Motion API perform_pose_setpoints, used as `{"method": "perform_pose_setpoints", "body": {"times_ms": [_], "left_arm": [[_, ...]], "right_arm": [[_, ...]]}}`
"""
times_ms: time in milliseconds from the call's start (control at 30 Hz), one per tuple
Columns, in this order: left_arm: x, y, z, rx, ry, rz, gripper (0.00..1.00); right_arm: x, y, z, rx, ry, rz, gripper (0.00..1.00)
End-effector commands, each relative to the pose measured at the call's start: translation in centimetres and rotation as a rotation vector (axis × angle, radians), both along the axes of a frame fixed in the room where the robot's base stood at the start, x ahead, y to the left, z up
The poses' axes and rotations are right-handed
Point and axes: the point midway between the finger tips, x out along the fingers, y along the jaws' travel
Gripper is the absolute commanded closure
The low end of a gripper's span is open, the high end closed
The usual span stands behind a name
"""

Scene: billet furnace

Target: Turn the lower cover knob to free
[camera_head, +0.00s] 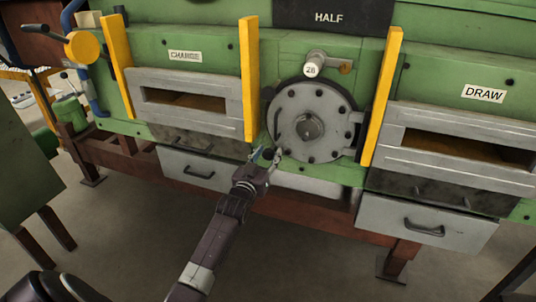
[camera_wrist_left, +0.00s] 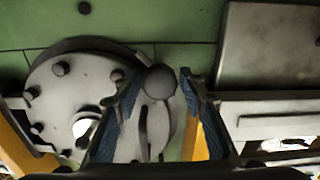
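The round grey cover (camera_head: 298,112) sits on the green furnace front, with bolts around its rim and a hub in its middle. It also fills the left of the left wrist view (camera_wrist_left: 75,85). The lower cover knob (camera_wrist_left: 159,82) is a dark round ball at the cover's edge; in the head view it is small and partly hidden by the fingers. My left gripper (camera_head: 266,158) is at the cover's lower left edge. In the left wrist view its blue-padded fingers (camera_wrist_left: 158,92) are open, one on each side of the knob, with visible gaps. My right gripper is not in view.
A yellow upright bar (camera_head: 249,80) stands left of the cover, another (camera_head: 382,97) right of it. A round tag marked 28 (camera_head: 312,70) is above the cover. The CHARGE opening (camera_head: 185,98) and DRAW opening (camera_head: 455,145) flank it. Drawers with handles sit below.

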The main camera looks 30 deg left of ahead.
Motion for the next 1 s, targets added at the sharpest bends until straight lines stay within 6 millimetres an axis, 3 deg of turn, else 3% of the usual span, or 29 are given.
{"method": "perform_pose_setpoints", "body": {"times_ms": [33,267,533,767,800,900,1000], "left_arm": [[-0.01,0.01,-0.01,0.000,0.000,0.000,0.70],[-0.02,0.00,-0.01,0.000,0.000,0.000,0.95],[0.00,-0.05,0.04,0.132,0.034,-0.001,0.95],[0.00,-0.04,-0.07,0.137,0.034,0.000,0.95],[0.00,-0.05,-0.07,0.137,0.034,0.000,0.67],[0.00,-0.05,-0.06,0.137,0.034,0.000,0.55],[0.00,-0.05,-0.06,0.136,0.034,0.000,0.53]], "right_arm": [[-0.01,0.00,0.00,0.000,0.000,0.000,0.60],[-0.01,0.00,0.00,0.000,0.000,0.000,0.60],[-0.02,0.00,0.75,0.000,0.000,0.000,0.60],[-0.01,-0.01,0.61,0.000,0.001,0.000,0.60],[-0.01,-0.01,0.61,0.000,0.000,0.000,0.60],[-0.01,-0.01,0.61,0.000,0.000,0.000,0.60],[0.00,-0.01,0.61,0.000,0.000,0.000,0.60]]}}
